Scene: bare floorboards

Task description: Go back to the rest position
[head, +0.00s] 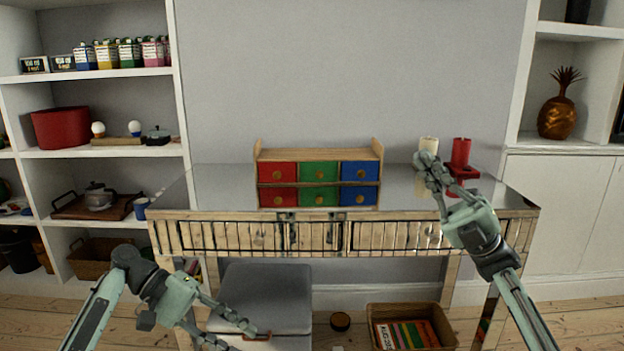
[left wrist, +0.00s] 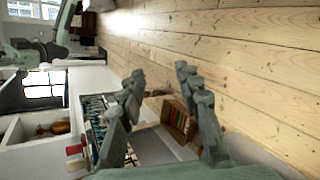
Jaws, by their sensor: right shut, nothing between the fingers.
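My right gripper (head: 428,168) is shut and empty above the right part of the shiny tabletop (head: 225,185). Its fingertips are in front of a cream candle (head: 428,145) and left of a red candle (head: 462,152); I cannot tell whether they touch the cream one. My left gripper (head: 243,338) is low in front of the table, below the tabletop's level, near a grey seat. In the left wrist view its fingers (left wrist: 160,78) are apart with nothing between them.
A small chest with red, green and blue drawers (head: 318,170) stands mid-table. Below are a grey seat (head: 265,290) and a wicker basket (head: 375,312) holding colourful items. White shelves (head: 95,152) with pots and boxes stand left. A pineapple ornament (head: 558,115) sits on the right shelf.

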